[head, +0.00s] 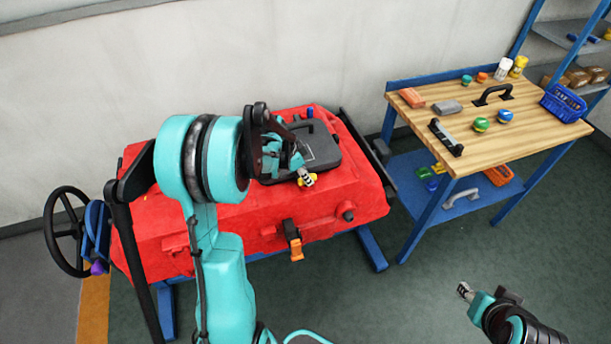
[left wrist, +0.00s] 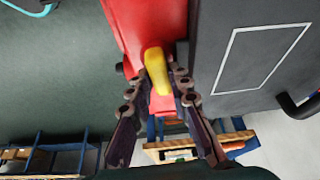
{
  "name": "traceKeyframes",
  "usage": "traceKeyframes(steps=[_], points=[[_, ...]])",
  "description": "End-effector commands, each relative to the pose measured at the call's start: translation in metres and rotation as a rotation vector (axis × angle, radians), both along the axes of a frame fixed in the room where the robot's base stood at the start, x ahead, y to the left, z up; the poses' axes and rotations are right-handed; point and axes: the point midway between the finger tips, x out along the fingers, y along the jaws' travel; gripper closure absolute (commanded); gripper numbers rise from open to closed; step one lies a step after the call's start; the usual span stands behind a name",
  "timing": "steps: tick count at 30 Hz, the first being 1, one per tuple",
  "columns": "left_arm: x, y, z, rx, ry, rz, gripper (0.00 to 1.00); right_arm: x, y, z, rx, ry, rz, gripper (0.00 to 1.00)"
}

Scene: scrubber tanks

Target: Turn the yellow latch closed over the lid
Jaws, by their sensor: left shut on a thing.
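The yellow latch (head: 313,182) sits at the front edge of the dark grey lid (head: 325,150) on the red tank (head: 345,195). My left gripper (head: 306,177) is at the latch and partly covers it in the head view. In the left wrist view the latch (left wrist: 157,70) lies between the two fingers (left wrist: 159,92), which are shut on it. There it is over the red tank surface, beside the grey lid (left wrist: 250,75). Whether any of it overlaps the lid is unclear. My right gripper (head: 465,291) is low at the right, away from the tank; its jaws are too small to read.
An orange and black buckle (head: 294,240) hangs on the tank's front. A black handwheel (head: 66,232) stands at its left. A workbench (head: 470,135) with tools and a blue basket (head: 565,103) is at the right. Green floor (head: 420,270) is clear between tank and right arm.

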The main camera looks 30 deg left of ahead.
Motion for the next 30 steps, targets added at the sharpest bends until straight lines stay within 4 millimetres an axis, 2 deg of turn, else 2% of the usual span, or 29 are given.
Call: traceKeyframes(steps=[30], points=[[-0.0008,-0.0064,-0.0002,0.002,-0.001,0.920,1.00,0.0000,0.0000,-0.0057,0.000,0.000,0.000,0.60]])
